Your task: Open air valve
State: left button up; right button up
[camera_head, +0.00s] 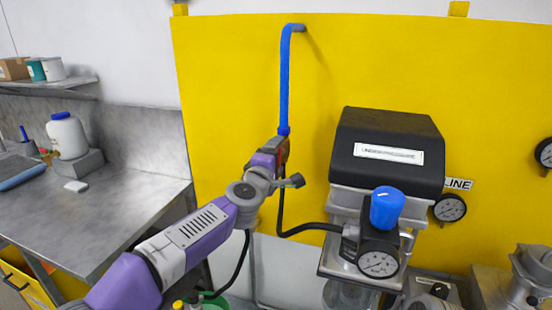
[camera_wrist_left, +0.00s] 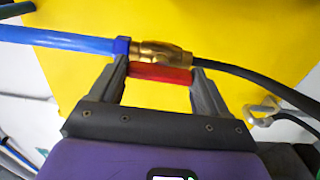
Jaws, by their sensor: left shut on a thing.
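The air valve is a brass body (camera_wrist_left: 155,52) between a blue pipe (camera_head: 285,85) on the yellow panel and a black hose (camera_wrist_left: 270,85). Its red handle (camera_wrist_left: 160,74) shows in the left wrist view, looking roughly in line with the pipe. My left gripper (camera_wrist_left: 158,73) is shut on the red handle, with one finger at each end of it. In the head view my left gripper (camera_head: 274,152) is at the lower end of the blue pipe and hides most of the valve. My right gripper is in neither view.
A black-topped unit with a blue knob (camera_head: 387,208) and a gauge (camera_head: 378,262) stands right of the valve. A metal bench (camera_head: 110,215) with a white bottle (camera_head: 67,136) is at left. The yellow panel (camera_head: 230,90) is bare left of the pipe.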

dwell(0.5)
pick_arm(q)
jog(key=o, duration=1)
jog(key=b+v, duration=0.1)
jog(key=v, duration=0.6)
jog(key=shift+s+a+b, duration=0.1)
jog(key=shift+s+b, duration=0.15)
jog(key=shift+b, duration=0.05)
